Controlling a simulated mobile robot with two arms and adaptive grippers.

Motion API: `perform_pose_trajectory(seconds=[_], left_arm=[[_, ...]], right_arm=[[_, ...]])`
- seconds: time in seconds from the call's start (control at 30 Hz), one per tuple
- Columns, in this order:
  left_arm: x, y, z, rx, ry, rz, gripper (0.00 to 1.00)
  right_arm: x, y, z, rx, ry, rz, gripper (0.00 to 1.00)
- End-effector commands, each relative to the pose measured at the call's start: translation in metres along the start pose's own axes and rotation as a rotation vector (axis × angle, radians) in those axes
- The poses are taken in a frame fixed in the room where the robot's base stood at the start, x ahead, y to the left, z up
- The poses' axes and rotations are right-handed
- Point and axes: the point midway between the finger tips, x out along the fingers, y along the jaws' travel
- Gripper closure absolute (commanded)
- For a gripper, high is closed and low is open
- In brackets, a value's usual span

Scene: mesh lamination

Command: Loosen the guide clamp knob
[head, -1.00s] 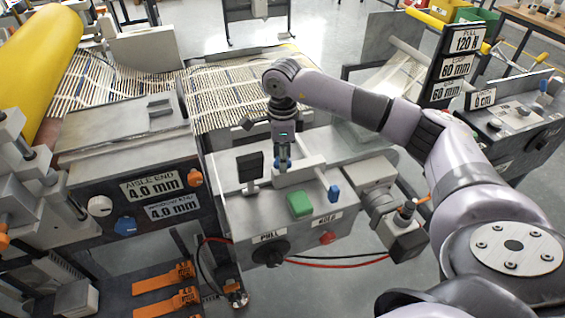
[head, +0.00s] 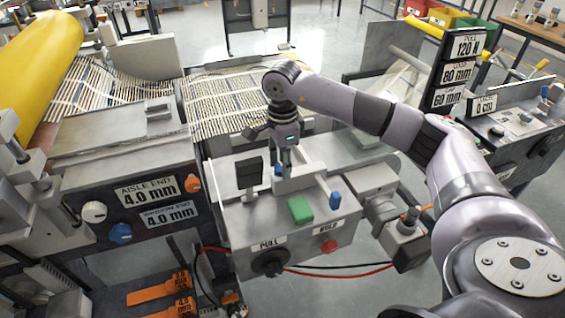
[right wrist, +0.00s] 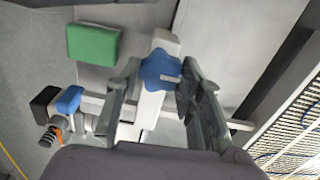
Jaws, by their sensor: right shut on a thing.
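The guide clamp knob (right wrist: 160,70) is a blue lobed knob on a pale block, seen between the fingers in the right wrist view. In the head view only a small blue part of it (head: 278,169) shows beside the fingers. My right gripper (right wrist: 158,88) is shut on this knob, with one dark finger on each side. In the head view this gripper (head: 285,162) points down at the pale bar on top of the grey machine box. My left gripper is not in view.
A green button (head: 300,209), a second blue knob (head: 335,200) and a red knob (head: 329,246) are close by on the grey box. A dark upright plate (head: 249,172) stands left of my gripper. The slatted mesh web (head: 225,98) lies behind.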

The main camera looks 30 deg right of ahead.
Motion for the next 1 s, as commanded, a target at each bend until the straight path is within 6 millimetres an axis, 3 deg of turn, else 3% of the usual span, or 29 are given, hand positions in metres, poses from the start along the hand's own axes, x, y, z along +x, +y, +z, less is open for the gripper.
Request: perform_pose_trajectory(seconds=[0.1, 0.13, 0.4, 0.77, 1.0], left_arm=[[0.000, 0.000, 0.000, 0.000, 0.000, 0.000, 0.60], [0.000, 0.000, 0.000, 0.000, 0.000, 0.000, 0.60], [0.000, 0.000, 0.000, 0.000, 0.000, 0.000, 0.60], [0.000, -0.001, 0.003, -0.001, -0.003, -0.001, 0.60], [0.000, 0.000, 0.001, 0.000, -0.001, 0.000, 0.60]], right_arm=[[-0.001, 0.000, 0.000, -0.003, 0.000, -0.002, 0.93], [-0.001, 0.000, 0.000, -0.003, 0.000, -0.002, 0.63], [0.000, 0.000, 0.000, -0.001, 0.000, -0.001, 0.45], [-0.004, -0.001, 0.000, 0.000, 0.000, -0.002, 0.45], [-0.043, -0.002, 0.001, 0.000, -0.002, -0.006, 0.45]])
